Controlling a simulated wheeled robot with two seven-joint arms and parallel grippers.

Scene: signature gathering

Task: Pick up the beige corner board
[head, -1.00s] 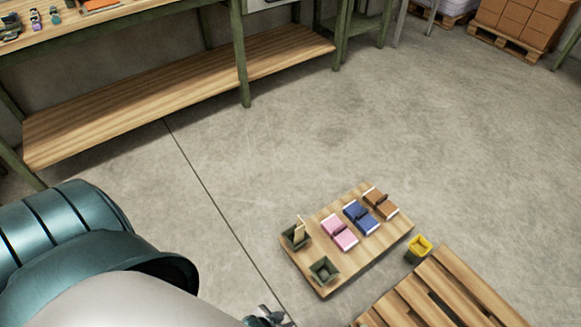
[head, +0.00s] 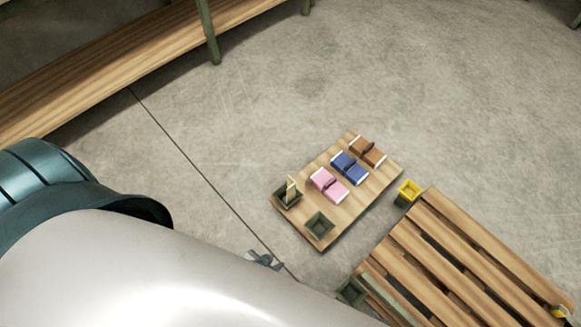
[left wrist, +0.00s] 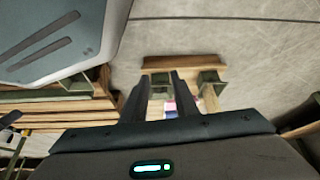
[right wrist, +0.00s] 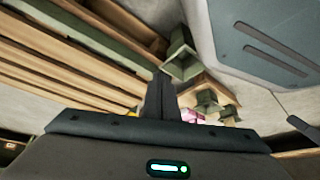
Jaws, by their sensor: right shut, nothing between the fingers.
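The beige corner board (head: 292,189) stands upright in a small dark green bin (head: 286,200) at the left corner of a low wooden table (head: 338,221) in the head view. My left gripper (left wrist: 160,82) is open in the left wrist view, with nothing seen between its fingers. In the head view, a small dark part that looks like my left gripper (head: 265,260) shows below and left of the table, apart from the board. My right gripper (right wrist: 161,80) is shut and empty.
A second green bin (head: 320,226) and pink (head: 328,185), blue (head: 349,167) and brown (head: 367,151) items sit on the low table. A yellow-topped bin (head: 408,191) and a slatted wooden platform (head: 455,250) lie right.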

